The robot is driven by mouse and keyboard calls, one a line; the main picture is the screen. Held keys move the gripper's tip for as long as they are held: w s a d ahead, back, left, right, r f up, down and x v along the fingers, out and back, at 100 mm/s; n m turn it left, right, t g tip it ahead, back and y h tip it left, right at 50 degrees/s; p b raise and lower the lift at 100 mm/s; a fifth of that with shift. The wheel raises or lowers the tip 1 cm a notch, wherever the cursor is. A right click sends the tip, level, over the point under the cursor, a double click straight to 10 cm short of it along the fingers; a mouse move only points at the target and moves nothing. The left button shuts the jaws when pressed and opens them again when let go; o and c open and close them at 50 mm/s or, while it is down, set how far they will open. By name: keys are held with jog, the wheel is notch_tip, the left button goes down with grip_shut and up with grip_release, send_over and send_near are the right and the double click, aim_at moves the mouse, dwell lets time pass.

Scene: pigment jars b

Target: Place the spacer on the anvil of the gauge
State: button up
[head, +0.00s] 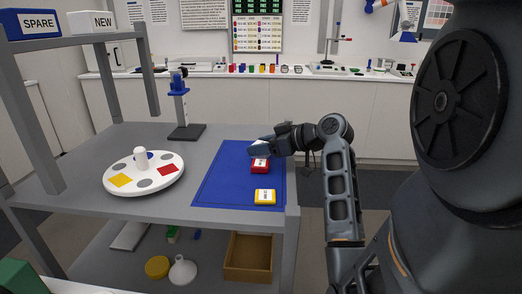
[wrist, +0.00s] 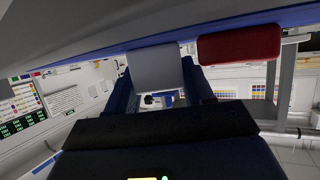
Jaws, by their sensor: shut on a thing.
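My gripper (head: 264,147) is over the blue mat, at the right of the table. It is shut on a pale grey block, likely the spacer, which shows between the fingers in the wrist view (wrist: 155,68). In the head view the fingers mostly hide the block. The gauge (head: 178,88), a grey post with a blue head on a dark base (head: 187,133), stands at the back of the table, left of my gripper. Its anvil is too small to make out.
A red block (head: 260,168) sits just below my gripper in the head view; it also shows in the wrist view (wrist: 240,45). A yellow block (head: 264,197) lies nearer on the blue mat (head: 222,185). A white round carousel (head: 118,188) stands left. A grey rack post (head: 95,110) rises far left.

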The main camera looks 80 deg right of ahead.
jog(key=shift+r, duration=0.1)
jog(key=shift+r, duration=0.65)
notch_tip(320, 180, up, 3)
jog(key=s+d+r, duration=0.5)
jog(key=s+r, duration=0.1)
jog(key=s, duration=0.4)
jog(key=shift+s+r+b, duration=0.25)
jog(key=shift+s+b, duration=0.05)
jog(key=shift+b, duration=0.1)
jog(key=shift+s, duration=0.1)
